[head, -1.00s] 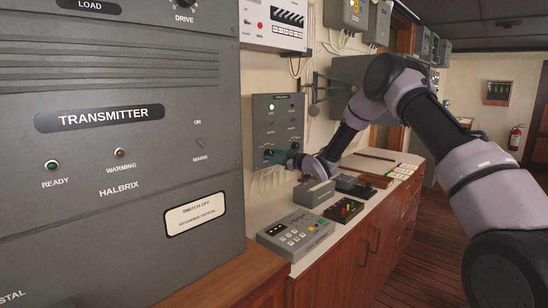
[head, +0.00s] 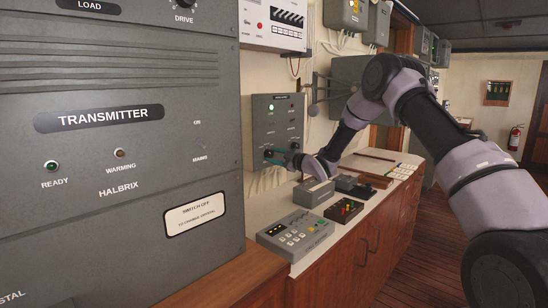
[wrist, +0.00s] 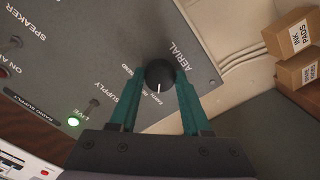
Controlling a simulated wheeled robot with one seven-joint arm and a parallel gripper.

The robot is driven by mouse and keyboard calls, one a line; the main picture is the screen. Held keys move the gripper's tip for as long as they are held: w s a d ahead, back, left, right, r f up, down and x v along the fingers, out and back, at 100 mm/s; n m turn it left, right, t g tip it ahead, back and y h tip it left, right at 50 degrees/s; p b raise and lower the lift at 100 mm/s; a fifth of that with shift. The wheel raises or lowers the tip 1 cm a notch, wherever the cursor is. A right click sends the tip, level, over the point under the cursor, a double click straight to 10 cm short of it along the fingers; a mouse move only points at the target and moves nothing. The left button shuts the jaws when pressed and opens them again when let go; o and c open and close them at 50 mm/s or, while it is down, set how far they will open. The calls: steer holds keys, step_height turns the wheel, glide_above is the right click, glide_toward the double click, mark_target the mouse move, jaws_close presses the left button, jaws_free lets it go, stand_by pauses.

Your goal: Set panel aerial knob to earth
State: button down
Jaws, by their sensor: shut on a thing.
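The aerial knob (wrist: 160,72) is a round black knob with a white pointer line, on the grey panel (wrist: 95,35) below the word AERIAL in the wrist view. The line points down in that picture, toward a small label that is hard to read; another small label lies to its left. My gripper (wrist: 160,78) has its two teal fingers on either side of the knob, shut on it. In the head view my gripper (head: 274,156) is at the lower part of the same panel (head: 290,112); the knob is too small to make out there.
Cardboard boxes (wrist: 288,35) lie at the right in the wrist view. Below the panel, the counter (head: 290,207) holds a keypad unit (head: 296,233) and other small devices.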

steer(key=shift+c, duration=1.8)
jaws_free()
steer(key=v, duration=1)
steer(key=shift+s+d, duration=0.3)
